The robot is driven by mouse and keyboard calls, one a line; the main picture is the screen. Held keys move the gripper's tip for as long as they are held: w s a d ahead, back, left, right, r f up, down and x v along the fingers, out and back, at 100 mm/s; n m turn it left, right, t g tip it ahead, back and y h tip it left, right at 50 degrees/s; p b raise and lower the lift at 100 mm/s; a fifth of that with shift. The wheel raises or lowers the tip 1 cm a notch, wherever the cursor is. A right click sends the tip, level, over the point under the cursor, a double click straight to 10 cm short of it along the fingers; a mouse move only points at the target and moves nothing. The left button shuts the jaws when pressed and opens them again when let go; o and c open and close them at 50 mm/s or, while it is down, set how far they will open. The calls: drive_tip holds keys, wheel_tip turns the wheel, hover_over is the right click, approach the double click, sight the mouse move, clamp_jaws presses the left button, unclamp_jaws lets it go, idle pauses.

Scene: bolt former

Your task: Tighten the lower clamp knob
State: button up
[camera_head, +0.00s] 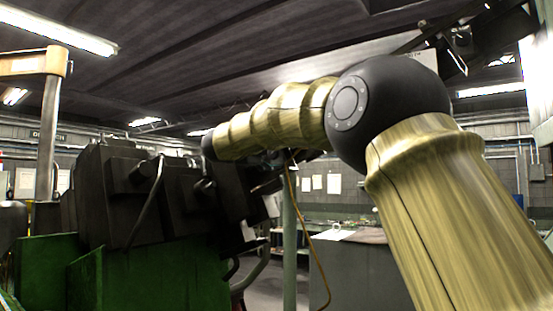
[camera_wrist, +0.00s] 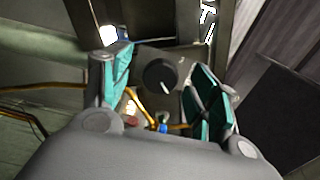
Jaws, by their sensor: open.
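A round black knob (camera_wrist: 160,75) with a white pointer mark sits on a grey plate in the wrist view. The frames do not show for certain that it is the lower clamp knob. My gripper (camera_wrist: 157,62) is open, with its teal-padded fingers to the left and right of the knob in the picture. Gaps show between the knob and both pads, and nothing is held. In the head view my arm reaches left towards the dark machine (camera_head: 120,205). The gripper and the knob cannot be made out there.
Yellow-orange cables (camera_wrist: 45,86) run at the left of the wrist view. A small blue part (camera_wrist: 163,127) and a red part (camera_wrist: 132,108) show below the knob. The machine has a green base (camera_head: 150,275). A grey bench (camera_head: 350,270) stands behind my arm.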

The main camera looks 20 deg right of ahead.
clamp_jaws()
drive_tip(key=shift+r+n+p, duration=0.15)
drive_tip(key=shift+n+p, duration=0.15)
drive_tip(key=shift+p, duration=0.35)
drive_tip(key=n+p, duration=0.4)
drive_tip(key=p, duration=0.2)
drive_tip(key=shift+f+n+p, duration=0.2)
drive_tip(key=shift+n+p, duration=0.3)
drive_tip(key=shift+p, duration=0.2)
drive_tip(key=n+p, duration=0.4)
drive_tip(key=p, duration=0.3)
idle(0.4)
drive_tip(key=shift+f+n+p, duration=0.1)
drive_tip(key=shift+n+p, duration=0.55)
drive_tip(key=shift+n, duration=0.05)
